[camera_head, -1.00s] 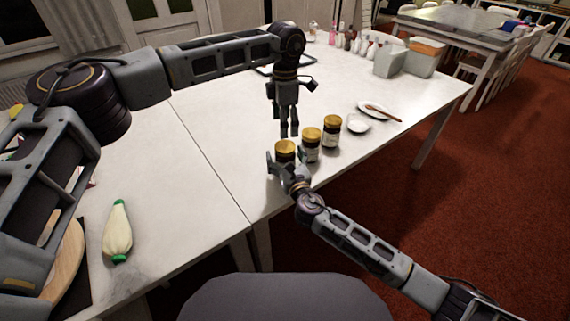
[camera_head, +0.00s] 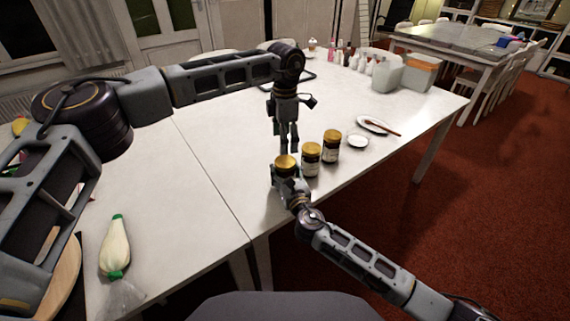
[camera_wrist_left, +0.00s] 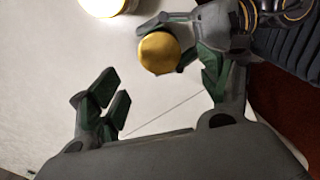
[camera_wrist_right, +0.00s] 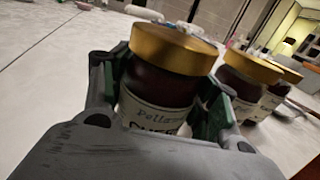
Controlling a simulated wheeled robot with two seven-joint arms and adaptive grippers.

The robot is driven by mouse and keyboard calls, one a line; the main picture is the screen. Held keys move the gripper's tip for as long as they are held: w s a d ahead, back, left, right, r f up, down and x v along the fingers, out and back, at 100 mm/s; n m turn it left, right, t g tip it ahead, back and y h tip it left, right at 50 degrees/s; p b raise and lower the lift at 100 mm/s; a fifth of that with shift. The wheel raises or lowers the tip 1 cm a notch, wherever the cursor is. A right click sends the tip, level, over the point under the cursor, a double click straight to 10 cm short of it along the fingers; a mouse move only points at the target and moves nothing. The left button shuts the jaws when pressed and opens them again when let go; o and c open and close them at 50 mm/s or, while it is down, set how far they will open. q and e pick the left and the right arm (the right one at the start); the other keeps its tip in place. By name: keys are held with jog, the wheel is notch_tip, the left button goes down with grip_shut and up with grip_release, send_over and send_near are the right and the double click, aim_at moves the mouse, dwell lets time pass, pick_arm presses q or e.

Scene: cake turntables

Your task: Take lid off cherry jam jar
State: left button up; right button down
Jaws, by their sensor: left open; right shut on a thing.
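A dark jar with a gold lid (camera_head: 285,162) stands at the left end of a row of jars near the table's front edge. My right gripper (camera_head: 287,181) is shut on its body from the front. In the right wrist view this jar (camera_wrist_right: 158,85) is upright between the fingers, its pale label only partly readable and its lid on. My left gripper (camera_head: 289,149) is open, pointing down just behind and above that jar. In the left wrist view, the gold lid (camera_wrist_left: 159,53) shows nearer the right finger, apparently untouched. I cannot tell which jar holds cherry jam.
Two more gold-lidded jars, a middle one (camera_head: 311,158) and a right one (camera_head: 331,145), stand close by on the right. A small white dish (camera_head: 358,142) and a plate (camera_head: 366,122) with a brown stick lie beyond. A piping bag (camera_head: 115,248) lies left; the table's middle-left is clear.

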aim_at(291, 163)
pick_arm(q)
jog(key=shift+s+f, duration=0.25)
jog(key=shift+f, duration=0.55)
jog(key=shift+s+d+f+g, duration=0.2)
jog(key=shift+d+f+g, duration=0.1)
jog(key=shift+f, duration=0.05)
jog(key=shift+s+d+f+h, duration=0.1)
jog(key=shift+s+d+h, duration=0.05)
jog(key=shift+d+h, duration=0.2)
jog(key=shift+d, duration=0.25)
jog(key=shift+d+r, duration=0.1)
jog(key=shift+r, duration=0.2)
jog(key=m, duration=0.1)
jog(key=r+m, duration=0.1)
jog(key=shift+w+m, duration=0.25)
jog(key=shift+m, duration=0.05)
jog(key=m, duration=0.2)
jog(key=r+m, duration=0.1)
jog(key=shift+w+a, duration=0.3)
jog(key=shift+a, duration=0.05)
jog(key=m, duration=0.2)
jog(key=a+m, duration=0.1)
jog(key=shift+w+r+m, duration=0.1)
jog(key=shift+w+m, duration=0.05)
jog(key=shift+m, duration=0.25)
jog(key=shift+a+m, duration=0.15)
jog(key=shift+m, duration=1.85)
